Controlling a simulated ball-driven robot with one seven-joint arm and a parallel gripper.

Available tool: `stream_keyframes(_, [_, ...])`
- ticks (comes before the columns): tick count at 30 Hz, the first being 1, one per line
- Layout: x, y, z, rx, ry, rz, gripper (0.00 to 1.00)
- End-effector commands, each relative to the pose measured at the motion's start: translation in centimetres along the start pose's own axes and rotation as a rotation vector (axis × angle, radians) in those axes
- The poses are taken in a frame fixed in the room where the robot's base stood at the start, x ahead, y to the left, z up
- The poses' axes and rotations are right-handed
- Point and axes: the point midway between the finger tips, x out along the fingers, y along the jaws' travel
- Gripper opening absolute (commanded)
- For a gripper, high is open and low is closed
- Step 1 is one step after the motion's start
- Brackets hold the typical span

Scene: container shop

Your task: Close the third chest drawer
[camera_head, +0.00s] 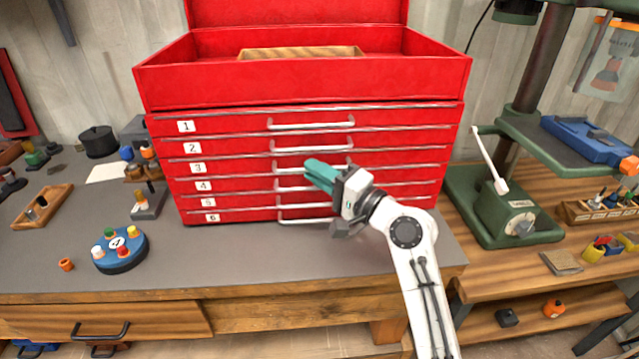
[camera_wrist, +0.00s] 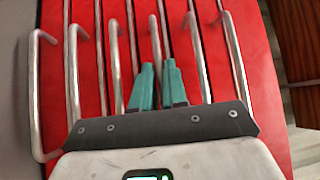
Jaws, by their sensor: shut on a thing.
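The red tool chest (camera_head: 300,80) stands on the workbench with several thin numbered drawers. The third drawer (camera_head: 235,168) carries the label 3 and a metal bar handle (camera_head: 284,169). Its front looks about in line with the others; I cannot tell whether a small gap remains. My gripper (camera_head: 310,171) reaches in from the lower right, its teal fingers shut on the third drawer's handle. The wrist view shows my gripper (camera_wrist: 158,72) with its two fingertips at the third handle (camera_wrist: 155,38), between neighbouring handles. The fingers hide part of that handle.
The other handles lie close on both sides, such as the first drawer's (camera_head: 310,125). A wooden tray (camera_head: 300,51) sits in the chest's open top. A green press (camera_head: 510,200) stands to the right. The grey bench top (camera_head: 230,260) before the chest is clear.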

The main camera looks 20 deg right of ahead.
Motion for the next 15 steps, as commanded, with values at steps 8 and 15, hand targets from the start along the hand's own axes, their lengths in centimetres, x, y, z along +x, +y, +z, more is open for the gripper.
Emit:
stream_keyframes(8, [0.17, 0.02, -0.35, -0.001, 0.006, 0.001, 0.0])
stream_keyframes(15, [0.16, -0.02, -0.3, -0.002, 0.005, 0.001, 0.35])
